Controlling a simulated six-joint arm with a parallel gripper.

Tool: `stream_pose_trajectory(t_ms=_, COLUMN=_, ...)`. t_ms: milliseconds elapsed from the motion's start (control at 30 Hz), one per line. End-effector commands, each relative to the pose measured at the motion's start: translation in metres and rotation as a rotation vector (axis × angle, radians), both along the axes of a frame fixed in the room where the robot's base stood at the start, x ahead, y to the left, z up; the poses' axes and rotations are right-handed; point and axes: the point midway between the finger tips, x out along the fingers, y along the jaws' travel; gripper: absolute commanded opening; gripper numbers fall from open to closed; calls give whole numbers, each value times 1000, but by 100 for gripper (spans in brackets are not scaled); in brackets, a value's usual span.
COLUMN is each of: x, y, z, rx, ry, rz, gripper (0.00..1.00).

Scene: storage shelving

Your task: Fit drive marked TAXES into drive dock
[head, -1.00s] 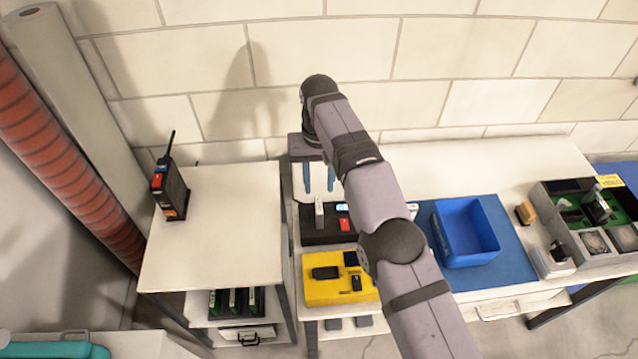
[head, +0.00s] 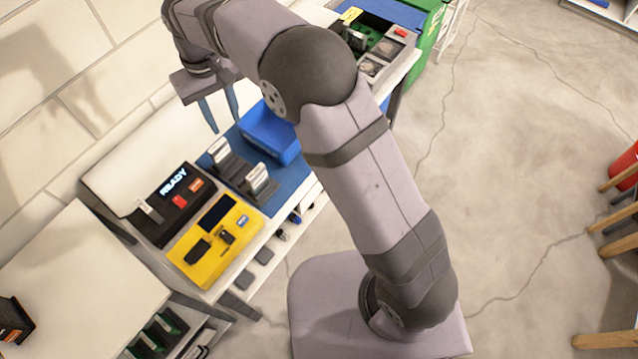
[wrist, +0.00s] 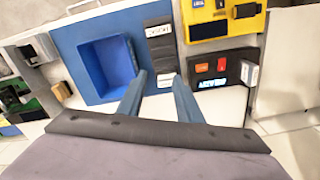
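The drive dock (head: 172,205) is a black unit with a lit READY display, a red button and an orange patch. A pale drive (head: 148,210) stands at its left end; it also shows in the wrist view (wrist: 250,74). I cannot tell how deep it sits. Two more pale drives stand in black holders on the blue mat, one farther back (head: 219,151) and one nearer (head: 258,178). No TAXES marking is readable. My gripper (head: 223,122) is open and empty, above the back of the bench near the blue mat. Its fingers (wrist: 158,97) show apart in the wrist view.
A yellow board (head: 215,243) with black parts lies in front of the dock. A blue bin (head: 270,132) stands on the blue mat (head: 283,187) beside the holders. A grey divided tray (head: 385,50) stands farther right. A radio (head: 12,318) stands on the left table.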

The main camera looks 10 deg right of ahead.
Motion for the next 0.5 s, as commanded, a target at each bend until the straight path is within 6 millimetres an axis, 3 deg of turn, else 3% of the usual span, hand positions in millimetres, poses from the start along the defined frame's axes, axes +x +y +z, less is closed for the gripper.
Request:
stream_pose_trajectory(t_ms=33, x=-3, y=-28, z=3, rx=0, ry=0, rz=-37, gripper=33)
stream_pose_trajectory(t_ms=100, x=-9, y=-61, z=3, rx=0, ry=1, rz=-78, gripper=33)
stream_pose_trajectory(t_ms=267, x=-37, y=-132, z=0, rx=0, ry=0, rz=-172, gripper=33)
stream_pose_trajectory(t_ms=500, x=-109, y=-219, z=-17, rx=-1, ry=0, rz=-311, gripper=33)
